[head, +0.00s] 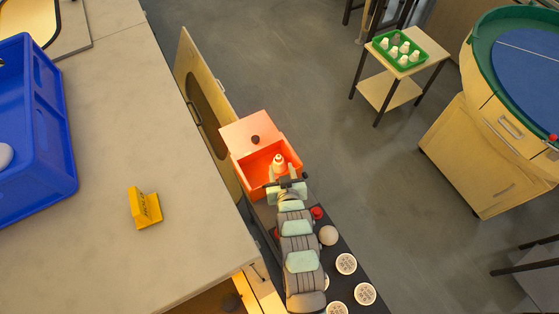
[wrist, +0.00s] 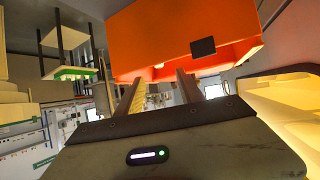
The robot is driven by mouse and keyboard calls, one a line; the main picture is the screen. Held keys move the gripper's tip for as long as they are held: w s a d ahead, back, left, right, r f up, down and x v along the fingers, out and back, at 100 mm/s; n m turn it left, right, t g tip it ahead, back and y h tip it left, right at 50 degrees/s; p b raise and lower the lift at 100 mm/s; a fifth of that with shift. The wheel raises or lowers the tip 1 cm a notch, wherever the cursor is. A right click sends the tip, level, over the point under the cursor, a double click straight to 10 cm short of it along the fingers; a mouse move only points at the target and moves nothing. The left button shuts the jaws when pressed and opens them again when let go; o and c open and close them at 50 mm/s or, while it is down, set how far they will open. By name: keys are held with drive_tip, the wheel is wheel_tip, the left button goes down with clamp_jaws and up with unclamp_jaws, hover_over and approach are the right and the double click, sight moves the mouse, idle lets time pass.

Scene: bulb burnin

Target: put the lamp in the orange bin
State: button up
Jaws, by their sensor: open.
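The orange bin (head: 244,182) is in the middle of the head view with its lid swung back to the far side. A small whitish lamp (head: 278,160) with a warm tint shows at the bin's right part, just beyond my fingertips. My gripper (head: 280,171) is open at the bin's near right side. I cannot tell whether the lamp rests on the bin floor or touches the fingers. In the wrist view the orange bin (wrist: 150,40) fills the top, ahead of my open gripper (wrist: 157,77); no lamp is clear between the fingers there.
A grey worktop carries a blue crate (head: 60,175) and a yellow block (head: 145,207). An open wooden door (head: 207,110) stands left of the bin. White discs (head: 346,264) lie near my arm. A green tray (head: 420,62) of white pieces sits on a side table. Open floor lies right.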

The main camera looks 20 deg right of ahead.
drive_tip(key=v, duration=0.3)
drive_tip(key=shift+s+r, duration=0.1)
drive_tip(key=shift+s, duration=0.05)
